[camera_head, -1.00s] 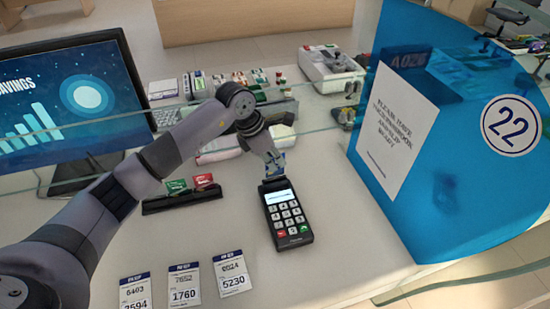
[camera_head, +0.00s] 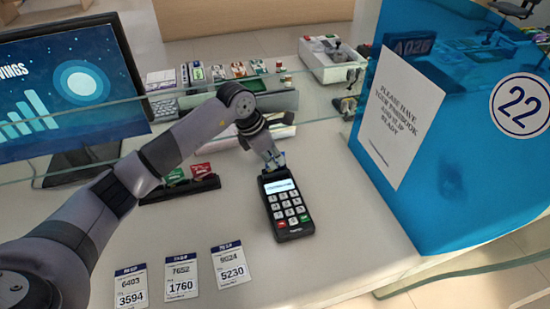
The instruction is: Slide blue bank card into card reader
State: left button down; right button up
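The card reader (camera_head: 286,207) is a dark keypad terminal with a lit screen, lying on the counter in the middle of the head view. My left gripper (camera_head: 273,161) is at the reader's far end, pointing down at its top edge. A small blue patch of the bank card (camera_head: 280,158) shows between its fingertips, and the fingers appear closed on it. The card's lower edge is at or very near the reader's top; I cannot tell how deep it sits in the slot. My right gripper is not in view.
A dark card holder (camera_head: 180,190) with green and red cards stands left of the reader. Several paper slips (camera_head: 181,280) lie in front. A blue partition (camera_head: 440,150) stands close on the right, and a glass screen crosses behind. A monitor (camera_head: 70,90) is at the left.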

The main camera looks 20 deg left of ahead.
pick_arm(q)
jog(key=c, duration=2.3)
grip_release()
jog(key=o, duration=0.6)
jog(key=shift+r, duration=0.15)
jog(key=shift+r+p, duration=0.5)
jog(key=shift+r, duration=0.25)
jog(key=shift+r+p, duration=1.45)
jog(key=shift+r, duration=1.2)
